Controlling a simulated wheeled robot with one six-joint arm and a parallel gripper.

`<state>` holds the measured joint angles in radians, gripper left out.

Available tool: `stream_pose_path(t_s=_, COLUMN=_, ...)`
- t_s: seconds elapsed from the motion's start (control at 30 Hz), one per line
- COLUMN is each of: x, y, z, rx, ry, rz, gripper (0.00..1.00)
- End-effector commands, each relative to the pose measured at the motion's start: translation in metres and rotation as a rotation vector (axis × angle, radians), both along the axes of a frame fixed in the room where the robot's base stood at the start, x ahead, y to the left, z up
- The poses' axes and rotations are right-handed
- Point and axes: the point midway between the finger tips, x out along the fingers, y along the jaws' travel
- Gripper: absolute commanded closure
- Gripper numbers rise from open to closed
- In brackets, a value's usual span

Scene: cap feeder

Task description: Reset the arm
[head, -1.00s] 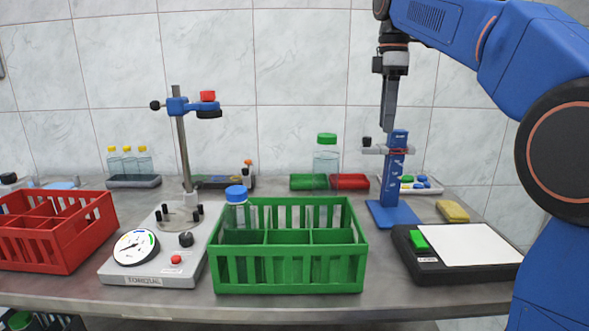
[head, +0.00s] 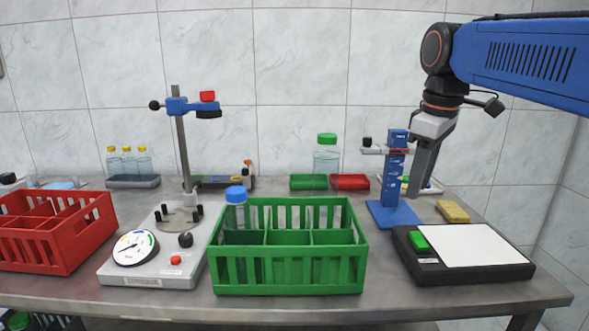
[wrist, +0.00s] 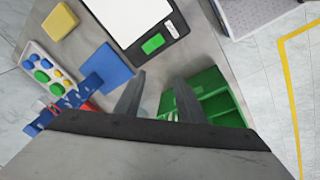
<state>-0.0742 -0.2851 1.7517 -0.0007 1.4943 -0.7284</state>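My arm (head: 520,60) reaches in from the upper right in the head view. My gripper (head: 420,185) points down just right of the blue stand (head: 396,170) and holds nothing that I can see. Its fingers overlap the white tray behind in that view. In the wrist view my gripper (wrist: 158,90) shows two fingers apart, with bench and a pale, unclear shape between them.
A green crate (head: 290,285) with a blue-capped bottle (head: 236,215) stands at the front centre. Left are a torque tester (head: 150,275) and a red crate (head: 45,255). A black scale-like device (head: 470,272) and a yellow sponge (head: 453,211) are at right.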

Motion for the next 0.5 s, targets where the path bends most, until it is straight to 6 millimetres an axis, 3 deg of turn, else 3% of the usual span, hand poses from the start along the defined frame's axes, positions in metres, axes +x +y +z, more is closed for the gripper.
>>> stream_pose_path(t_s=0.03, x=-0.016, y=-0.003, z=-0.013, rx=0.009, ry=-0.014, rz=-0.046, gripper=0.64)
stream_pose_path(t_s=0.27, x=-0.072, y=-0.015, z=-0.078, rx=0.063, ry=-0.081, rz=-0.282, gripper=0.64)
stream_pose_path(t_s=0.5, x=-0.131, y=-0.024, z=-0.158, rx=0.133, ry=-0.149, rz=-0.524, gripper=0.64)
